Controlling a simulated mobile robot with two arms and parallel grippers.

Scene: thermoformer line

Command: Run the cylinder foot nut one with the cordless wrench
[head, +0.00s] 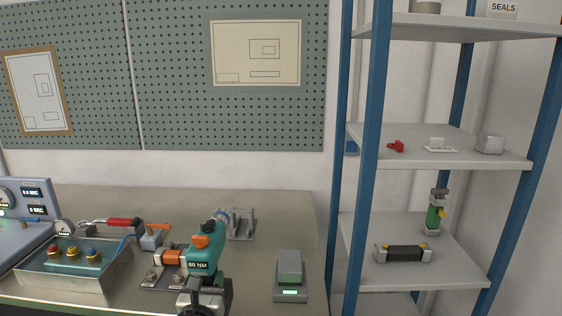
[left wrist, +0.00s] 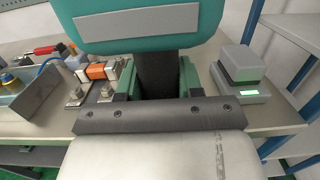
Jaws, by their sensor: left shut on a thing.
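The teal cordless wrench (head: 205,254), labelled 60 NM, is in my left gripper (head: 205,291). It is held upright above the bench, with an orange part and a blue collar near its top. In the left wrist view, the wrench's teal body (left wrist: 140,22) fills the top, and my left gripper (left wrist: 158,85) is shut on its dark grip. The orange-banded cylinder (head: 171,257) lies on the bench left of the wrench, partly hidden by it. Its foot nuts (head: 153,273) show at the near side, and one also shows in the left wrist view (left wrist: 75,94). My right gripper is out of view.
A grey block on a base with a green light (head: 290,285) stands right of the wrench. A grey bracket (head: 242,224) stands behind. Blue-posted shelves (head: 440,145) stand at right.

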